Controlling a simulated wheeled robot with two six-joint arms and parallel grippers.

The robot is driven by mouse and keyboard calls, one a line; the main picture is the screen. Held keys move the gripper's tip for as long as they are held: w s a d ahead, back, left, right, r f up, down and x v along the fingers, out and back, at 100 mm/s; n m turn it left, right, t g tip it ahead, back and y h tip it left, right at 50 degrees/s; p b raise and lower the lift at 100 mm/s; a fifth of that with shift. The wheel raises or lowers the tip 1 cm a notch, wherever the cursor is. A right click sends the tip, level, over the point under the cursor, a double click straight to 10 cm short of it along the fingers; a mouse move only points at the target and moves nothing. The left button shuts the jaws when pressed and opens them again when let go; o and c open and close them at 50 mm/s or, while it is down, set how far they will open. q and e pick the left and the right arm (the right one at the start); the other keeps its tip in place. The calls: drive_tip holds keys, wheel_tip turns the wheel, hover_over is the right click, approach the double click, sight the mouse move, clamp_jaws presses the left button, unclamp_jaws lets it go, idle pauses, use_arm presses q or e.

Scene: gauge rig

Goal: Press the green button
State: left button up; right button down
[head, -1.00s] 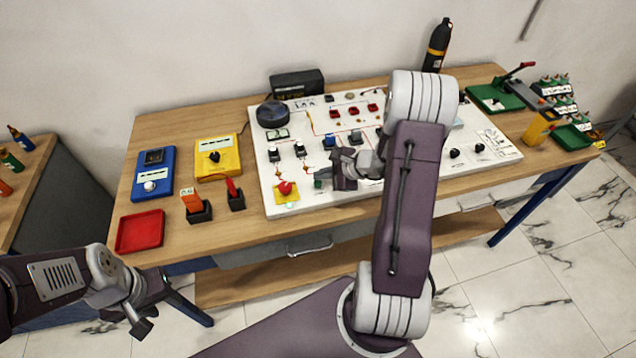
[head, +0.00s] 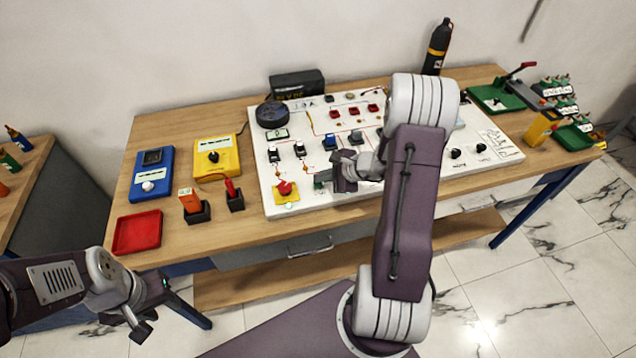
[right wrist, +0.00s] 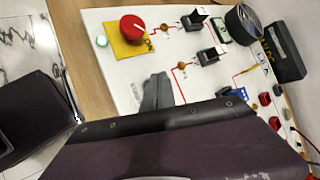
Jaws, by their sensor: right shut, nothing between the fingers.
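My right gripper (head: 322,179) is shut and empty, low over the front left part of the white panel (head: 345,207). It is to the right of the red knob (head: 285,187) on a yellow plate. In the right wrist view the grey-green shut fingers (right wrist: 157,91) cover a patch of the panel beside small lettering. A small pale round lamp or button with a green rim (right wrist: 101,41) sits beside the yellow plate. My left gripper (head: 145,310) is off the table at the lower left, its jaw opening unclear.
Black switches (head: 299,149) and a blue part (head: 330,142) stand on the panel behind the gripper. A yellow meter (head: 215,157), a blue box (head: 152,174) and a red tray (head: 138,232) are to the left. Bare wood lies along the table's front edge.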

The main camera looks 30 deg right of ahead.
sight(321, 184)
drive_tip(key=shift+f+b, duration=0.35)
drive_tip(key=shift+b, duration=0.05)
drive_tip(key=shift+r, duration=0.15)
idle(0.5)
drive_tip(key=shift+r+p, duration=0.6)
drive_tip(key=shift+r, duration=0.25)
wheel_tip(321, 184, up, 5)
drive_tip(key=p, duration=0.3)
drive_tip(key=shift+p, duration=0.4)
